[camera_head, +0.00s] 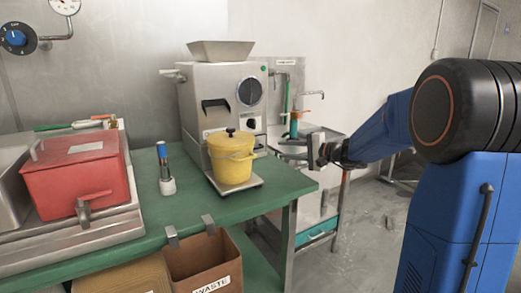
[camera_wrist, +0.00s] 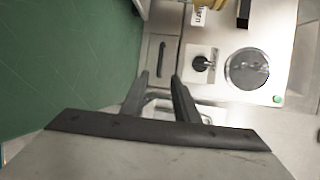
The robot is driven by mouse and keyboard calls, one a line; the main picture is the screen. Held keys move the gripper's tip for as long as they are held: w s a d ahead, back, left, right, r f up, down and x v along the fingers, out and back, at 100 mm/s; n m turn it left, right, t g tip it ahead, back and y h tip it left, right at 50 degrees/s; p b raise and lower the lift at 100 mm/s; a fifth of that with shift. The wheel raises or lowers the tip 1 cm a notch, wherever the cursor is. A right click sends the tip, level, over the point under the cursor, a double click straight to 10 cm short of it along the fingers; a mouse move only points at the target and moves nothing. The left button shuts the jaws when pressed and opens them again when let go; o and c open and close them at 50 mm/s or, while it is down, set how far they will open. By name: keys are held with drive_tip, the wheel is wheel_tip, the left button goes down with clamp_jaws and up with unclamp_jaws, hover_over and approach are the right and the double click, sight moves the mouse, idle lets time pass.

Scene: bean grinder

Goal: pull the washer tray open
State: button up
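My gripper (camera_head: 318,150) is in the air to the right of the steel grinder (camera_head: 217,95), near the front of the steel stand. Its two fingers (camera_wrist: 158,92) are apart with nothing between them. The fingers look short of the handle. The panel looks closed. I cannot tell for sure that it is the washer tray; a teal-fronted tray (camera_head: 318,238) also sits low in the steel stand.
A yellow lidded pot (camera_head: 231,160) stands in front of the grinder. A waste box (camera_head: 205,268) is below. Floor is open right of the stand.

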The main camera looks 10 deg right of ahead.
sight(258, 148)
drive_tip(key=x, duration=1.2)
drive_tip(key=shift+w+a, duration=0.1)
drive_tip(key=shift+c, duration=0.4)
clamp_jaws()
